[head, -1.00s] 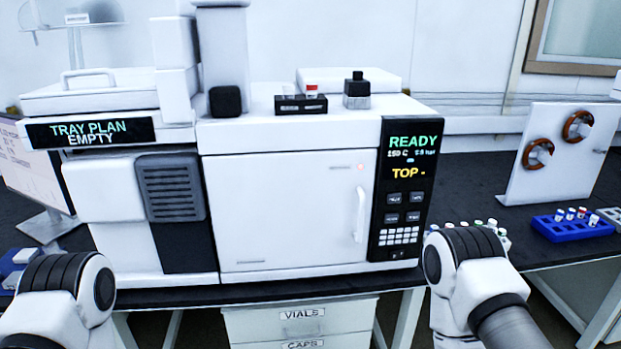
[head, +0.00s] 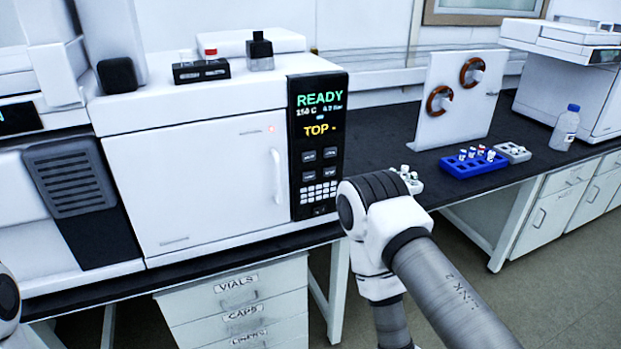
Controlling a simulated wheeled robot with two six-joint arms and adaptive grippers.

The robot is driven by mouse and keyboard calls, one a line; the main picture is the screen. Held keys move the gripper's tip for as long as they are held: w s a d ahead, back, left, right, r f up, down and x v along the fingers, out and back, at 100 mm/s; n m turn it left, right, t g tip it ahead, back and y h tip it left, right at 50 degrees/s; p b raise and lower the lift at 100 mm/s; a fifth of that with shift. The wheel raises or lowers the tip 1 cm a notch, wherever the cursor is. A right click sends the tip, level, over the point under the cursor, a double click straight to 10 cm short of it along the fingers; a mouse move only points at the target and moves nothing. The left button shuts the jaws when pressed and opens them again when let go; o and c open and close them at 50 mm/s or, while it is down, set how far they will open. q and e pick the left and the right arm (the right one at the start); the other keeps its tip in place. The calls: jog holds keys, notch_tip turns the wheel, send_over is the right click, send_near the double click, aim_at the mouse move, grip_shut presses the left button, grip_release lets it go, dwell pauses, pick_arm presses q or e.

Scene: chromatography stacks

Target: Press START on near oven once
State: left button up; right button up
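The near oven (head: 190,190) is a large white instrument with a closed door and a vertical handle. Its black control panel (head: 315,185) is on the right side of the front. The display (head: 319,113) reads READY and TOP, with small temperature and pressure text. Below it are a few dark buttons (head: 319,165) and a pale keypad (head: 319,194); their labels are too small to read, so I cannot tell which is START. My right arm is in front, just right of the panel, and part of my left arm shows at the lower left edge. Neither gripper is visible.
A small black vial holder (head: 201,71) and a dark-capped bottle (head: 260,52) stand on the oven. Right of it are a blue vial rack (head: 473,164), a white board with copper coils (head: 450,95), a clear bottle (head: 565,128) and another instrument (head: 565,85). Drawers (head: 236,305) are below.

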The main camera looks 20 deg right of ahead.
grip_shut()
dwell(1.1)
